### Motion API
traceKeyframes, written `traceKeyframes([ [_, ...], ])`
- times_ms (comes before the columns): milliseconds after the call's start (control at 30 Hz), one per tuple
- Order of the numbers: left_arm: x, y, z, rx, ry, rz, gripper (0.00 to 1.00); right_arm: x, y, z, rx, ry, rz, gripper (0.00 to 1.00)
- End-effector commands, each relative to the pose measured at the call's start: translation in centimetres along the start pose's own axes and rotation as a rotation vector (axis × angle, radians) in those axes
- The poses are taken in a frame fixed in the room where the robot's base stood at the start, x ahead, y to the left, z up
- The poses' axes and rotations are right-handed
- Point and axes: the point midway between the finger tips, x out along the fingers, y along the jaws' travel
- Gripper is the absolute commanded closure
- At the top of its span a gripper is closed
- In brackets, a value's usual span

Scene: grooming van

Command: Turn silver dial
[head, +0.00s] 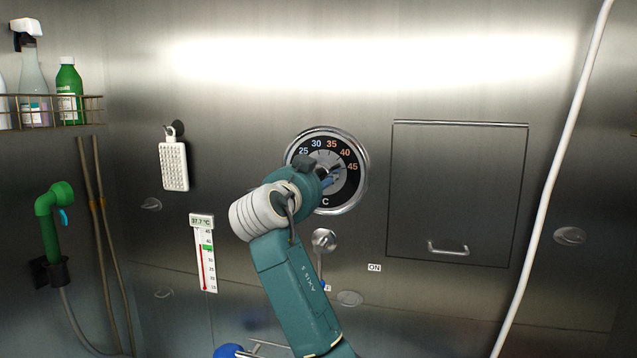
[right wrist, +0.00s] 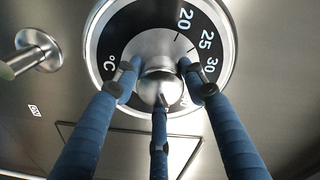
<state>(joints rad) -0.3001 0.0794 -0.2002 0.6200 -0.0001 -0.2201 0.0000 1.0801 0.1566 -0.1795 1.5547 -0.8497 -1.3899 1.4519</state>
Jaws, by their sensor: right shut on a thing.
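The silver dial (head: 349,203) is a round temperature dial on the steel wall, with a chrome rim and a black ring marked 25 to 45 and a C. In the right wrist view the dial (right wrist: 222,50) fills the top, with 20, 25, 30 and °C legible. My right gripper (head: 333,173) is at the dial's face. In the right wrist view its blue fingers (right wrist: 160,82) are shut around the silver centre knob (right wrist: 160,88). My arm hides the dial's lower left in the head view. My left gripper is not in view.
A thermometer (head: 202,254) reading 37.7 °C hangs left of my arm. A small lever (head: 323,240) sits below the dial, with an ON label (head: 374,268) to its right. A closed hatch (head: 457,190) is on the right, and a white hose (head: 551,180) runs beyond it.

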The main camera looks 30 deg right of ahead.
Motion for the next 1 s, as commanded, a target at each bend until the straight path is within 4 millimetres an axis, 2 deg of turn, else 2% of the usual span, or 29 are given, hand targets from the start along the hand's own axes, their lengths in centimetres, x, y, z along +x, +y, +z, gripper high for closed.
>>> traceKeyframes([
  [200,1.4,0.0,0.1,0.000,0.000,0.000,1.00,0.0,0.3,0.2,-0.202,0.004,-0.006,0.85],
  [600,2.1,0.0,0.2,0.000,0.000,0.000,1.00,0.0,0.1,0.0,-0.558,0.011,-0.023,0.85],
  [1000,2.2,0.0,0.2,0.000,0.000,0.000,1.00,0.0,0.0,0.0,-0.767,0.016,-0.034,0.85],
])
